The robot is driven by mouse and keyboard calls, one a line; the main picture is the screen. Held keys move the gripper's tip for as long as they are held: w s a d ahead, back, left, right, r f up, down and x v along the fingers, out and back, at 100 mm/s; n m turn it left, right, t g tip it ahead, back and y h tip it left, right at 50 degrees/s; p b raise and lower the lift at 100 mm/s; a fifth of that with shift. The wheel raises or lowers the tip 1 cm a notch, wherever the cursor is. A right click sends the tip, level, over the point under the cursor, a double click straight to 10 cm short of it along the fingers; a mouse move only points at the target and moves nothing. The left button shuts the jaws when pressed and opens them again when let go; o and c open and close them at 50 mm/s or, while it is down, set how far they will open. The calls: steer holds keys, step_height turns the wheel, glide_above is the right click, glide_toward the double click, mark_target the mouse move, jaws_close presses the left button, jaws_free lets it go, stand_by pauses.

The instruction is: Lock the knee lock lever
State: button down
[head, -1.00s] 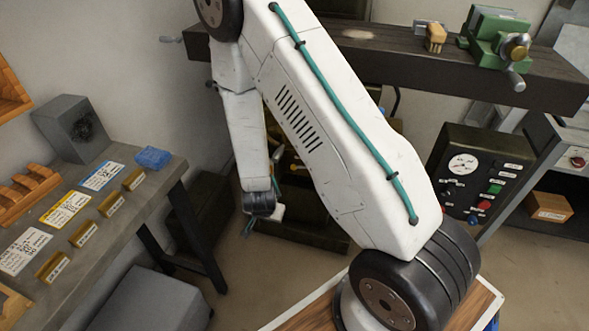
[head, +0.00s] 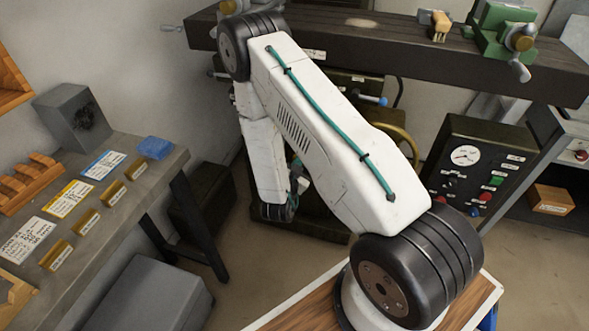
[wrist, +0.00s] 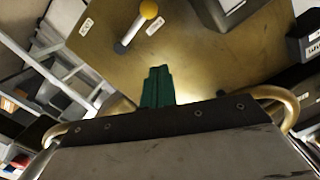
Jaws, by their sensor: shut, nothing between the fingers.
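A lever with a yellow ball knob (wrist: 148,9) and a pale shaft stands on a brown-gold panel (wrist: 195,50) at the top of the wrist view. Small labels lie on both sides of it, too small to read. My gripper (wrist: 158,70) shows as teal fingers shut together, empty, pointing toward the panel. The fingertips are below the lever in the picture and apart from it. In the head view my arm covers much of the machine, and the fingers are not clear. A blue-knobbed lever (head: 381,101) shows under the machine's table there.
A dark machine table (head: 430,60) with a green vise (head: 503,28) spans the back. A curved brass-coloured rim (head: 408,140) sits below it. A control box (head: 465,180) stands at right, a workbench (head: 150,195) at left.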

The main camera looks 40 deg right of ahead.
steer(key=w+d+f, duration=0.2)
steer(key=w+f, duration=0.2)
steer(key=shift+w+d, duration=0.35)
steer(key=shift+w, duration=0.05)
steer(key=shift+a, duration=0.15)
